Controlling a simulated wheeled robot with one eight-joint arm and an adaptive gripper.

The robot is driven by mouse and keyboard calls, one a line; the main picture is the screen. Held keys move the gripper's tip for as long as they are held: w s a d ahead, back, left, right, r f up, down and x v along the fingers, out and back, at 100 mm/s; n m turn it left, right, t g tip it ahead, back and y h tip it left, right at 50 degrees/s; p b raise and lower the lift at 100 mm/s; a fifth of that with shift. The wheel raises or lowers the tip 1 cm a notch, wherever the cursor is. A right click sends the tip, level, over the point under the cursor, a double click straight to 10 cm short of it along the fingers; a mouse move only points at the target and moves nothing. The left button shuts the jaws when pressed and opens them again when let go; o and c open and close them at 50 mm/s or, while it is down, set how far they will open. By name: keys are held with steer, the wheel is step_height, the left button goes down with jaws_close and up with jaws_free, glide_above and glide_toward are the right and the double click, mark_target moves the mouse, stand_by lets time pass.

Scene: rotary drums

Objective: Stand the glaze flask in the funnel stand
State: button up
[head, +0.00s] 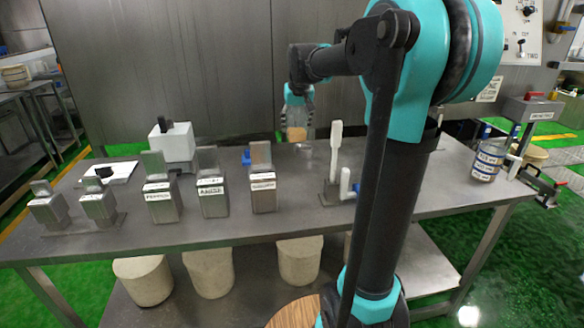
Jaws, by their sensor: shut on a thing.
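My gripper (297,116) is over the back middle of the grey metal table, pointing down. It is shut on a small tan-orange thing (297,134), which looks to be the glaze flask; the fingers hide much of it. Its lower end is close to the tabletop, and I cannot tell whether it touches anything. I cannot clearly make out the funnel stand. A dark base with a tall white paddle-shaped upright (336,150) stands just right of my gripper, partly behind my arm.
Several labelled metal containers (263,190) stand in a row along the table's left half (300,215). A white box (172,142) with a black knob is behind them. A clear labelled jar (489,158) is at the right end. The front middle tabletop is clear.

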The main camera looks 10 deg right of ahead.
step_height(320, 180, down, 16)
steer(key=shift+f, duration=0.1)
stand_by(0.4)
steer(key=o, duration=1.2)
